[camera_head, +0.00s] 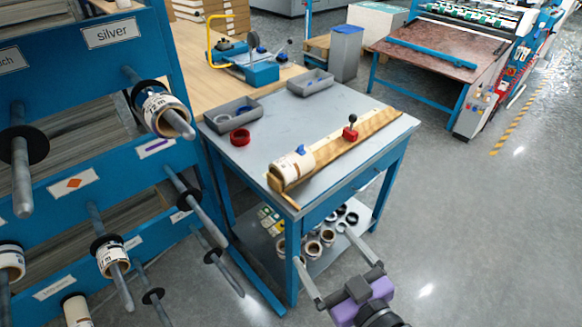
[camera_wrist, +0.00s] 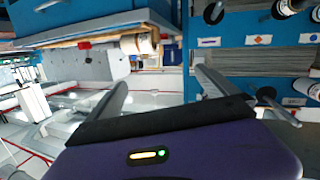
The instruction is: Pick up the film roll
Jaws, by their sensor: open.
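A white film roll (camera_head: 292,166) with brown printing lies in a wooden trough (camera_head: 352,142) on the blue-legged work table, at the trough's near left end. A small blue piece sits on top of it. It seems to show in the wrist view (camera_wrist: 144,44) beyond the fingers. My gripper (camera_head: 322,246) is open and empty, in front of the table's near right side, apart from the roll. In the wrist view its fingers (camera_wrist: 161,77) are spread wide with nothing between them. Other film rolls hang on the rack's pegs, such as one under the silver label (camera_head: 163,107).
The blue rack (camera_head: 100,70) with protruding pegs stands close at left. The table (camera_head: 222,157) carries grey trays (camera_head: 234,114), a red ring (camera_head: 240,137) and a red clamp (camera_head: 350,133). Several rolls lie on its lower shelf. The floor at right (camera_head: 480,230) is clear.

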